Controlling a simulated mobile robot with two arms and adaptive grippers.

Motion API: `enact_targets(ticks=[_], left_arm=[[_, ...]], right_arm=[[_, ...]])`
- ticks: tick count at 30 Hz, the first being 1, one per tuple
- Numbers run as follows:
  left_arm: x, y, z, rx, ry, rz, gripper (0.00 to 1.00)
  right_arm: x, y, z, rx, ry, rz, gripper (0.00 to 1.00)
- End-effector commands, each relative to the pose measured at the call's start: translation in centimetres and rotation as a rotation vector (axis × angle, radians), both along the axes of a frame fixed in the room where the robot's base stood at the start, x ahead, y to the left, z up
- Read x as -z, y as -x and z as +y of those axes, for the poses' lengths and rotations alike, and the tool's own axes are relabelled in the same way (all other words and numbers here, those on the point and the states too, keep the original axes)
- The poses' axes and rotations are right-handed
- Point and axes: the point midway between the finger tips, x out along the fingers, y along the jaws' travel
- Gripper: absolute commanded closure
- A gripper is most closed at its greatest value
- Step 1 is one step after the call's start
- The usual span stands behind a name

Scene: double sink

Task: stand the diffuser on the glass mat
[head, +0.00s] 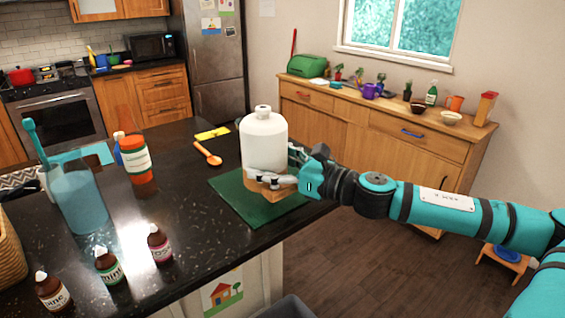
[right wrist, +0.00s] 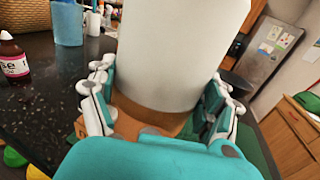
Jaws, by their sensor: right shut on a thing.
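The diffuser (head: 264,138) is a white bottle-shaped body with a short neck on a wooden base. It is upright over the dark green mat (head: 240,202) near the counter's edge. I cannot tell whether its base touches the mat. My right gripper (head: 284,181) is shut on the diffuser low down, near the wooden base. In the right wrist view the white body (right wrist: 180,50) fills the middle between my two fingers (right wrist: 160,105), and its top is cut off. A strip of the green mat (right wrist: 255,150) shows at the right. My left gripper is not in view.
The counter's right edge is close to the mat.

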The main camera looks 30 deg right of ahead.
Motion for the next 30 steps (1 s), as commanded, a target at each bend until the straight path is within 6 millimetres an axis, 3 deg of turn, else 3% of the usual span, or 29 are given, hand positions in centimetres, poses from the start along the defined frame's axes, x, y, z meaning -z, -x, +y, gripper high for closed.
enact_targets(ticks=[4, 15, 30], left_arm=[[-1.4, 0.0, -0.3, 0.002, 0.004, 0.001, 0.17], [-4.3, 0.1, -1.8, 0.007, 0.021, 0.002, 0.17], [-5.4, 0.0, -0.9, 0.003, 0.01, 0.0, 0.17]], right_arm=[[-0.7, -1.9, -2.0, 0.003, -0.004, -0.008, 0.69], [0.2, -6.4, -6.5, -0.001, -0.003, -0.004, 0.69], [4.2, -6.8, -6.8, -0.002, -0.002, -0.004, 0.69]])
